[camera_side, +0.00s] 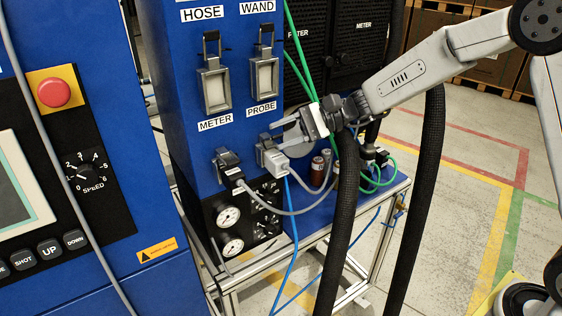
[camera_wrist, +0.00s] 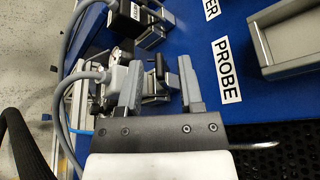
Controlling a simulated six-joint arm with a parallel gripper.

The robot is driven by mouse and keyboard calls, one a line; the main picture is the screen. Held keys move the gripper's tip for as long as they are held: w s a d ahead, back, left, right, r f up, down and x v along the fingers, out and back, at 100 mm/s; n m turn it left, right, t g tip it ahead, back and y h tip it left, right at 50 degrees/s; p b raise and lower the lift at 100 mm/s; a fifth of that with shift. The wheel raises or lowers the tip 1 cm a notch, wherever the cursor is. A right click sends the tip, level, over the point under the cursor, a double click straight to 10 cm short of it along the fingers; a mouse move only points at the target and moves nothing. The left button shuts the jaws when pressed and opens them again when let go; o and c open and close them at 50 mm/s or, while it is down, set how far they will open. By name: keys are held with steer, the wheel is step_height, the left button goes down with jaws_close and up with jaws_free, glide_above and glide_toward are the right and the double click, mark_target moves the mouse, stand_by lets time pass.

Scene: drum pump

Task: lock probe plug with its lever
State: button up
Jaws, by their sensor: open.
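The grey probe plug (camera_side: 287,165) sits at the PROBE socket (camera_side: 268,154) on the blue panel, with a grey cable leaving it. In the wrist view the plug (camera_wrist: 116,82) is partly hidden behind my left-hand finger. My gripper (camera_side: 280,132) is just above the plug in the side view. In the wrist view it is open (camera_wrist: 160,88), with a dark lever (camera_wrist: 159,66) showing between and beyond the fingers. I cannot tell whether a finger touches the lever. How far the lever is swung is unclear.
The METER socket (camera_side: 228,165) with its dark plug is close on the left. Empty HOSE (camera_side: 214,88) and WAND (camera_side: 264,78) sockets are above. Green hoses (camera_side: 303,55) hang beside my gripper, and thick black hoses (camera_side: 346,210) are in front. Gauges (camera_side: 229,217) sit below.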

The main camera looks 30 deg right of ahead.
mark_target(278, 137)
steer(key=shift+x, duration=1.7)
jaws_close()
